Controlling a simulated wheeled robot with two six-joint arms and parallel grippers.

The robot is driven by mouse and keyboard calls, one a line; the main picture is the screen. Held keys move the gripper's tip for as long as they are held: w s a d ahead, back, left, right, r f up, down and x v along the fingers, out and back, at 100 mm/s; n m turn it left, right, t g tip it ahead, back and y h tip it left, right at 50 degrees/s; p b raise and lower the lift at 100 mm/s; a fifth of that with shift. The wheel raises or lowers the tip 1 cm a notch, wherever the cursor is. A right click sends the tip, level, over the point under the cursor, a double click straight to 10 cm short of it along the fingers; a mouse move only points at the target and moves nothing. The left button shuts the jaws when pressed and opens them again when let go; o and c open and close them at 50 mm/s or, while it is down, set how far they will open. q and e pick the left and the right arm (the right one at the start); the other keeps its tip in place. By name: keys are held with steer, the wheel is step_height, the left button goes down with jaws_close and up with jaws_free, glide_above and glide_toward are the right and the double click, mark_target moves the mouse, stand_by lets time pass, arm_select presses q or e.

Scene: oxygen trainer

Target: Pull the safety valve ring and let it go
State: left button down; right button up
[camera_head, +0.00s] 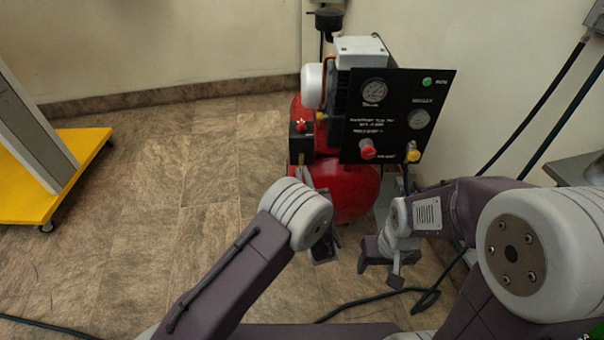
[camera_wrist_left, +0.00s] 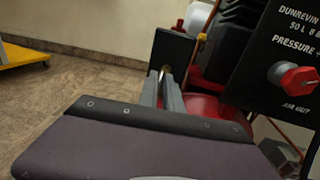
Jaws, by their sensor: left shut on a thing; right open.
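The safety valve shows as a small brass piece (camera_wrist_left: 166,72) below the black box in the left wrist view. My left gripper (camera_wrist_left: 167,88) has its grey fingers shut at this brass piece, on the safety valve ring. The ring is too small and too covered by the fingers to make out. In the head view my left gripper (camera_head: 303,178) reaches up to the front left of the red compressor tank (camera_head: 350,188), below the black box with a red knob (camera_head: 300,128). My right gripper (camera_head: 378,270) is open and empty, low in front of the tank.
A black panel (camera_head: 385,130) with gauges, a red knob (camera_head: 367,149) and a yellow fitting (camera_head: 413,154) stands right of my left gripper. Dark hoses (camera_head: 385,299) lie on the floor. A yellow-based cart (camera_head: 85,150) stands at left. The tiled floor between is clear.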

arm_select(q)
steer(key=shift+s+a, duration=0.1)
steer(key=shift+a, duration=0.15)
steer(key=shift+s+f, duration=0.1)
steer(key=shift+s, duration=0.45)
steer(key=c, duration=1.6)
jaws_free()
steer(key=shift+c, duration=0.2)
steer(key=shift+a, duration=0.1)
